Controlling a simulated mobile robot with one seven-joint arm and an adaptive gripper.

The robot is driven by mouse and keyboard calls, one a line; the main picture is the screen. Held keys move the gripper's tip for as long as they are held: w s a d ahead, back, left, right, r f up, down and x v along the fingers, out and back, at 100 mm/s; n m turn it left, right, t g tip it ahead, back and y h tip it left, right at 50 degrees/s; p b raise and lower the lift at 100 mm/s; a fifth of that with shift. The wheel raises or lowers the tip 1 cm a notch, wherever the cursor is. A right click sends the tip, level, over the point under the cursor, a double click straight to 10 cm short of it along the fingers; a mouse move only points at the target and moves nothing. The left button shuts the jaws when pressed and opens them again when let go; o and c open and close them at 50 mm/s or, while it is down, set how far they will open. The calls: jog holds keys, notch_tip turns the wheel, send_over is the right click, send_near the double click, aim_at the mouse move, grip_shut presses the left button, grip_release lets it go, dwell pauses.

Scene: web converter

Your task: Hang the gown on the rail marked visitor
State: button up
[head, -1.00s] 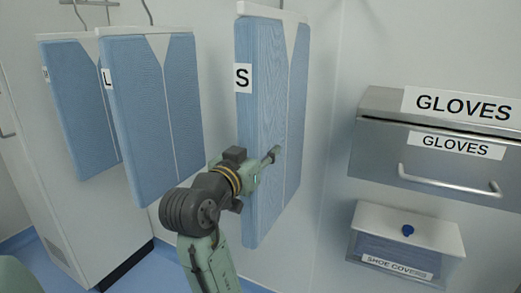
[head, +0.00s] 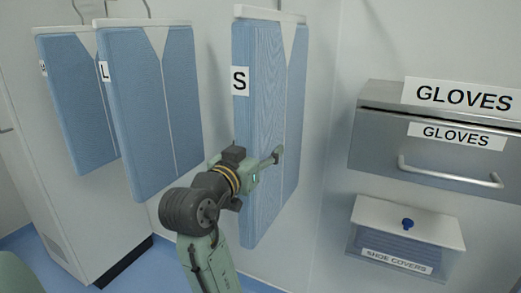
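Three folded blue gowns hang side by side from hooks. The gown marked S (head: 268,75) is nearest my gripper, the gown marked L (head: 152,100) hangs left of it, and another gown (head: 78,100) hangs at the far left, its label too small to read surely. My gripper (head: 276,156) is in front of the lower half of the S gown, pointing right. I cannot tell whether it touches the gown. Its fingers show edge-on, so their opening is unclear. No rail marked visitor shows in this view.
A metal drawer marked GLOVES (head: 430,150) with a bar handle is on the right wall. Below it is a clear box marked SHOE COVERS (head: 400,262) with a white lid and blue knob. A white cabinet (head: 75,230) stands at left.

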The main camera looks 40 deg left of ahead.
jog(key=shift+o, duration=0.2)
jog(key=shift+f, duration=0.15)
jog(key=v, duration=1.2)
jog(key=shift+s, duration=0.15)
